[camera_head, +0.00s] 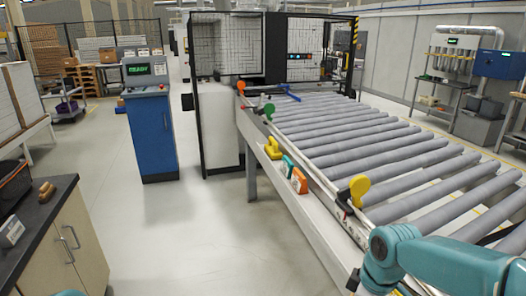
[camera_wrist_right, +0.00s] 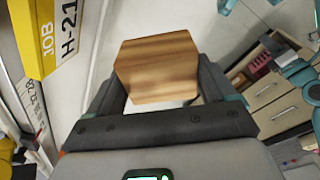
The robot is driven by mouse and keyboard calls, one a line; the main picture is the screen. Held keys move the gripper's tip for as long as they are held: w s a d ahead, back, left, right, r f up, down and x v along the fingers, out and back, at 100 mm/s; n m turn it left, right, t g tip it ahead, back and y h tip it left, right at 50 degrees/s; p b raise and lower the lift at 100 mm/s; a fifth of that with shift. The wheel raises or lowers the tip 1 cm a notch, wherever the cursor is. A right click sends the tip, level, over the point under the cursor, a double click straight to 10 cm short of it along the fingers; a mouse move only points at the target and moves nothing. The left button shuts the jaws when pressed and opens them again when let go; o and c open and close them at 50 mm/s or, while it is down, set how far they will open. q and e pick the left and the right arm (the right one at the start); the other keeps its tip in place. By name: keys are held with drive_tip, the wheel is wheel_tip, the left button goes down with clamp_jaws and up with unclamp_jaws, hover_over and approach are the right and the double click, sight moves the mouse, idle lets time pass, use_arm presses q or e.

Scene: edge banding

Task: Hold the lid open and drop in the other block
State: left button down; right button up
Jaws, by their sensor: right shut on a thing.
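In the right wrist view my right gripper (camera_wrist_right: 160,85) is shut on a light-brown wooden block (camera_wrist_right: 157,68) with cut corners and banded grain. The block sits between the two dark fingers, above a pale floor. In the head view my right arm comes in at the bottom right, and its gripper and the block cannot be made out there. Only a small teal piece of my left arm shows at the bottom left edge of the head view, and teal arm parts show at the right of the wrist view. My left gripper cannot be made out. I cannot identify a lid in either view.
A roller conveyor (camera_head: 400,165) fills the right side, with coloured knobs and clamps along its near rail. A dark-topped bench (camera_head: 50,210) with wooden drawers stands at the left. A blue control console (camera_head: 150,135) stands beyond. Open floor (camera_head: 195,230) lies between bench and conveyor.

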drive_tip(key=m, duration=0.1)
drive_tip(key=f+m, duration=0.1)
drive_tip(key=m, duration=0.1)
drive_tip(key=w+m, duration=0.1)
drive_tip(key=shift+a+f+m, duration=0.3)
drive_tip(key=shift+a, duration=0.05)
drive_tip(key=m, duration=0.1)
drive_tip(key=w+m, duration=0.1)
drive_tip(key=m, duration=0.1)
drive_tip(key=shift+w+a+f+m+t+h, duration=0.1)
drive_tip(key=shift+w+a+m+t+h, duration=0.1)
drive_tip(key=shift+m+t+h, duration=0.15)
drive_tip(key=shift+w+m+h, duration=0.25)
drive_tip(key=shift+m, duration=1)
drive_tip(key=shift+s, duration=0.1)
drive_tip(key=s, duration=0.4)
drive_tip(key=shift+a, duration=0.1)
